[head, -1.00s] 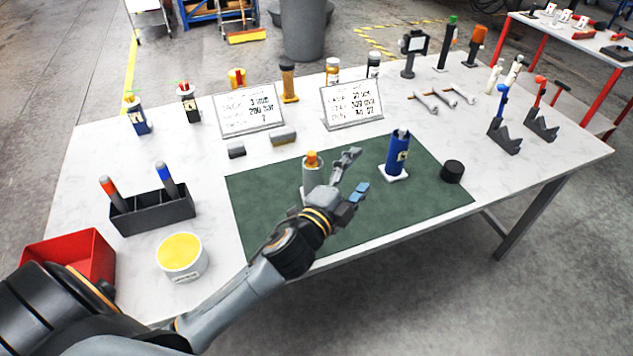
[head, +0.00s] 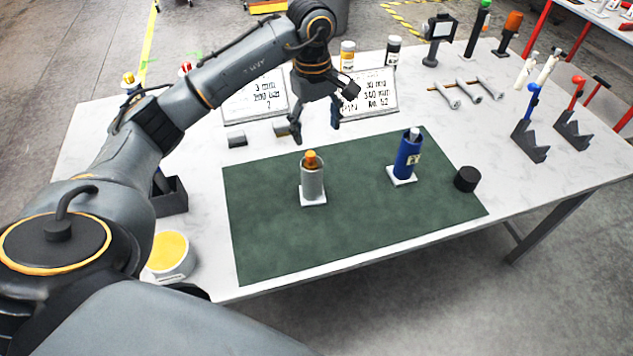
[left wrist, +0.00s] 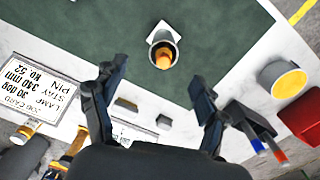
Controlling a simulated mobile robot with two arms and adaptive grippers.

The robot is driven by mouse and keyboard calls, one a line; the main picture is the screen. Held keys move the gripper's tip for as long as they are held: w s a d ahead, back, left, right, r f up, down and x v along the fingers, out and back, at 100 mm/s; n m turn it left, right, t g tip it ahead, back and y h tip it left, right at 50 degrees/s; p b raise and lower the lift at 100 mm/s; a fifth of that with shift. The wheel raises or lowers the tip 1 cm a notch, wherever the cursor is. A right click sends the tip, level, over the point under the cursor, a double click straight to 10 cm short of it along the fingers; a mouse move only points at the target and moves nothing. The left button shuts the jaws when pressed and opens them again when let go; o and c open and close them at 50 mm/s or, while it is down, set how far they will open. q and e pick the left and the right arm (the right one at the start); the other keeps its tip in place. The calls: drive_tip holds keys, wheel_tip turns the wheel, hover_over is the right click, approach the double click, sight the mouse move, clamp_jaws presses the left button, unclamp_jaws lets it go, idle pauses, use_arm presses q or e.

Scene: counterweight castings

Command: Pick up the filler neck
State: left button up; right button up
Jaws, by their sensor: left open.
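No part is labelled as the filler neck, so I cannot tell for certain which it is. A grey cylinder (head: 312,186) with an orange top (head: 310,160) stands upright on a small white square on the green mat (head: 270,240). In the left wrist view the grey cylinder (left wrist: 151,38) shows from above, with the orange part (left wrist: 164,62) inside its rim. My left gripper (head: 317,122) is open and empty, held above the table behind the cylinder, apart from it. Its two fingers also frame the left wrist view (left wrist: 158,75). My right gripper is out of view.
A blue cylinder (head: 407,160) on a white square and a black cap (head: 467,179) stand at right. Two sign cards (head: 370,97) and small grey blocks (head: 236,139) lie behind the mat. A yellow-topped tub (head: 168,262) is front left. The mat's front is clear.

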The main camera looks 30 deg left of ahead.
sight(312, 155)
use_arm(q)
drive_tip(key=shift+s+a, duration=0.1)
drive_tip(key=shift+a, duration=0.45)
wheel_tip(312, 155, down, 8)
drive_tip(key=shift+r+p, duration=0.1)
drive_tip(key=shift+p, duration=1.15)
wheel_tip(312, 155, down, 5)
drive_tip(key=p, duration=0.3)
drive_tip(key=shift+s+r, duration=0.1)
drive_tip(key=shift+f, duration=0.35)
drive_tip(key=shift+r, duration=0.1)
clamp_jaws()
